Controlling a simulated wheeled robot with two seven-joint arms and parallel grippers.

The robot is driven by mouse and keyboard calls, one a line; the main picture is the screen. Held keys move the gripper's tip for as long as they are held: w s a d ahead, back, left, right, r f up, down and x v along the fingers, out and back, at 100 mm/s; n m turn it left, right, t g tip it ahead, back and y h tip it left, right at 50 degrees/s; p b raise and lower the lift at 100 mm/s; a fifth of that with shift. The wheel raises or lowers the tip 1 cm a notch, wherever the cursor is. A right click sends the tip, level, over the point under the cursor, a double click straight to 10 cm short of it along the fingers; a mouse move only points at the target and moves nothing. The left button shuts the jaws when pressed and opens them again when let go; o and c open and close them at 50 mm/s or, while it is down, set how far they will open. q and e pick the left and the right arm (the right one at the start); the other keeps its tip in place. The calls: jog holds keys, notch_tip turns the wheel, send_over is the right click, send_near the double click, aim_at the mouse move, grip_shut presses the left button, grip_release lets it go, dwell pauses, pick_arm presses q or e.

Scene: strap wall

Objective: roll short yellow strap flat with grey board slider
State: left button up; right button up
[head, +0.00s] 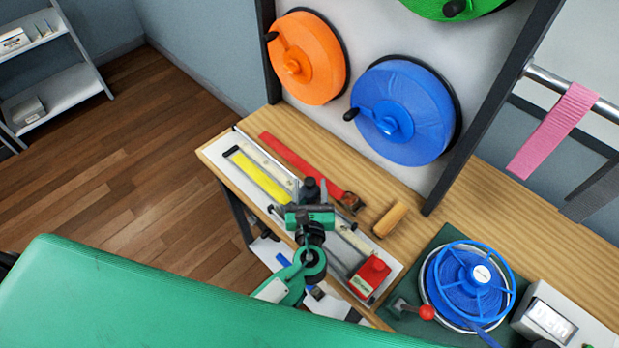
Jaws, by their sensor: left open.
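The short yellow strap (260,178) lies flat along the left part of the long pale board (233,157) on the wooden bench. A dark bar crosses the board at the strap's left end. My left gripper (317,192) is open over the middle of the board, to the right of the strap, with nothing seen between its fingers. The gripper and wrist hide the middle of the board. I cannot clearly pick out the grey slider; a dark knob-like part stands right at the gripper. My right gripper is not in view.
A red strap (290,152) with a brown end piece lies behind the board. A wooden block (390,219) and a red block (370,275) are to the right. A blue handwheel reel (468,285) stands farther right. Orange (318,62) and blue (425,105) reels hang behind.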

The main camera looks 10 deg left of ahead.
pick_arm(q)
jog(key=b+v, duration=0.2)
jog(key=v, duration=0.6)
jog(key=shift+s+f, duration=0.1)
jog(key=shift+s+d, duration=0.2)
jog(key=shift+s, duration=0.4)
